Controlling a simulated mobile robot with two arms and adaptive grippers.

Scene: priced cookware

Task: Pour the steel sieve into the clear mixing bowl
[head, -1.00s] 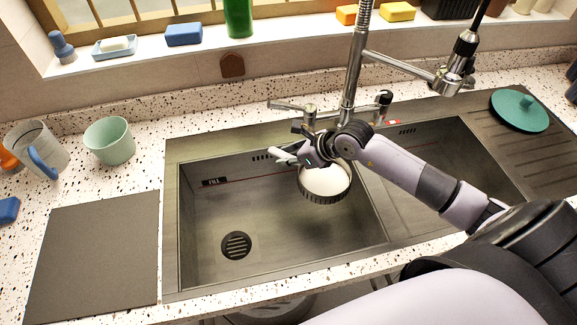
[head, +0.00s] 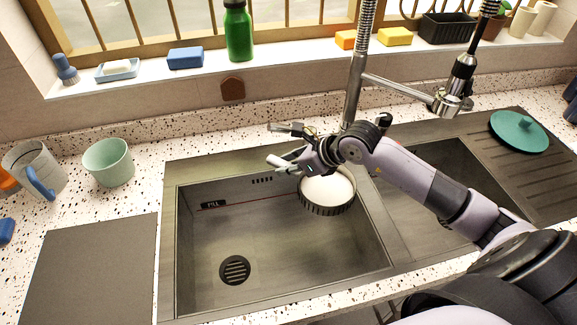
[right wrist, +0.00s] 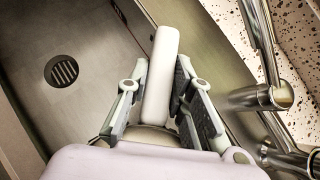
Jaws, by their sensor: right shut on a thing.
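My right gripper (head: 287,161) is over the left sink basin, at its back side. In the right wrist view its fingers (right wrist: 161,85) are closed around a pale, rounded handle. I take this to be the handle of the steel sieve (head: 327,203), a round vessel with a dark ribbed side and a white inside, just below the wrist in the head view. It looks roughly level, with its mouth up; the arm covers part of its rim. I cannot make out a clear mixing bowl in either view. My left gripper does not show.
The sink basin (head: 290,245) below is empty around its drain (head: 235,270). The tap (head: 355,85) and its lever (head: 285,128) stand close behind the gripper. A jug (head: 35,168), a green cup (head: 108,162) and a dark board (head: 90,270) are at left. A teal lid (head: 518,135) lies right.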

